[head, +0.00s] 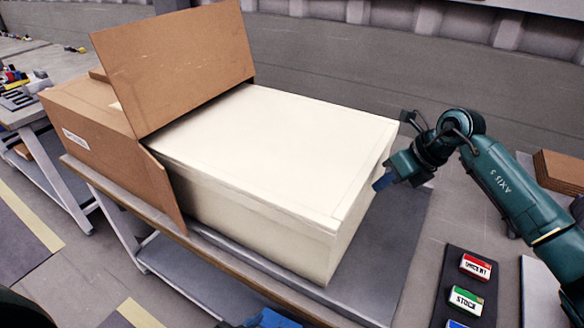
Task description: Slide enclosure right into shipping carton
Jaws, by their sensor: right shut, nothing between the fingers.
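The cream enclosure (270,150) is a large box lying on a grey slide plate on the bench. Its left end is inside the open mouth of the brown shipping carton (95,125). Most of its length is outside, to the right of the carton. My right gripper (383,182) is shut and empty at the right end face of the enclosure, its blue fingertips close to that face; I cannot tell if they touch. A blue part cut off at the bottom edge looks like my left gripper (270,319); its jaws cannot be made out.
One carton flap (175,62) stands up above the enclosure, and a side flap (162,185) opens outward along its near side. Red and green label blocks (466,299) sit on a dark tray at the lower right. Flat cardboard (560,170) lies at far right.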

